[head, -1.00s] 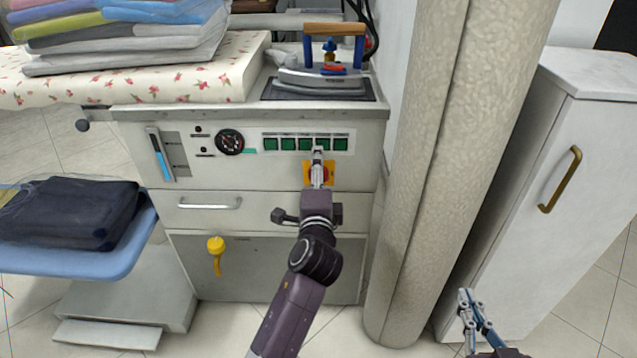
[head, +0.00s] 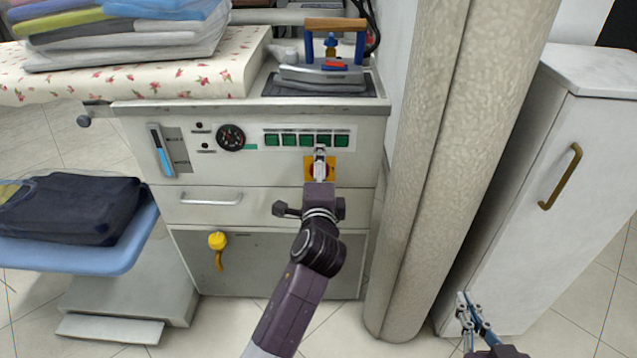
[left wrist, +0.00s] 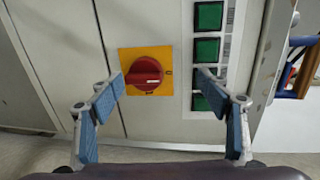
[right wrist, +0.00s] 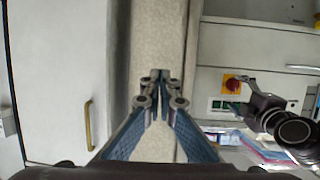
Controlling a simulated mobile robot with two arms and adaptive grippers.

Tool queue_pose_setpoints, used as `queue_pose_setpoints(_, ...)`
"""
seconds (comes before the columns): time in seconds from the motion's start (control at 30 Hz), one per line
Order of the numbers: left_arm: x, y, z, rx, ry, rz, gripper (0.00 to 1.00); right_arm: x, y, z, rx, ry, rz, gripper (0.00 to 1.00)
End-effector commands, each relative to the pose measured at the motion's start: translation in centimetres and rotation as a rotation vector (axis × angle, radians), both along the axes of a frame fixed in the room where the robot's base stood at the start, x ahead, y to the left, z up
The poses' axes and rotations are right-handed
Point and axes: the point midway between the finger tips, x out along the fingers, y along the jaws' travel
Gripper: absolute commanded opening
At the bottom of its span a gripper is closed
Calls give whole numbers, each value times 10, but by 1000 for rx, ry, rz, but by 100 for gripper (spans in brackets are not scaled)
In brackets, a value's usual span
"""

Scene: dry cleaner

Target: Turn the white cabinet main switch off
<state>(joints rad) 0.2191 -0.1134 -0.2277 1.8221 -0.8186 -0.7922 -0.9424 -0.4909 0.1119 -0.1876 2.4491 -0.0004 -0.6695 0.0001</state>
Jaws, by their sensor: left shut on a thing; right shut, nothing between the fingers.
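The white cabinet (head: 150,135) has a red rotary main switch on a yellow plate (head: 309,170), below a row of green buttons. In the left wrist view the red switch knob (left wrist: 144,73) sits between my left fingers, with the yellow plate (left wrist: 131,57) behind it. My left gripper (head: 319,155) is at the switch and closed on the knob, though a gap shows on the right side in the wrist view. My right gripper (head: 467,304) is shut and empty, low in front of the tall white cupboard; its fingertips meet in the right wrist view (right wrist: 160,78).
An iron (head: 322,72) rests on the cabinet top beside a flowered board (head: 180,75) with folded cloths. A round column (head: 435,140) stands right of the cabinet, then a white cupboard (head: 530,190). A blue tray (head: 120,258) with dark clothes is at left.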

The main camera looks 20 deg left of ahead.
Motion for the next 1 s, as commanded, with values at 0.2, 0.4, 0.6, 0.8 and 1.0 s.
queue_pose_setpoints(0.2,-6,-5,25,4,-49,-9,54,-7,-3,-11,-14,64,-5,0)
queue_pose_setpoints(0.4,-14,-6,21,2,-42,-7,54,-16,-7,-27,-28,131,-9,0)
queue_pose_setpoints(0.6,-21,-7,19,1,-38,-6,54,-24,-11,-40,-43,192,-14,0)
queue_pose_setpoints(0.8,-30,-10,18,2,-37,-5,54,-31,-16,-50,-57,245,-21,0)
queue_pose_setpoints(1.0,-39,-12,18,1,-37,-6,54,-38,-20,-58,-73,297,-24,0)
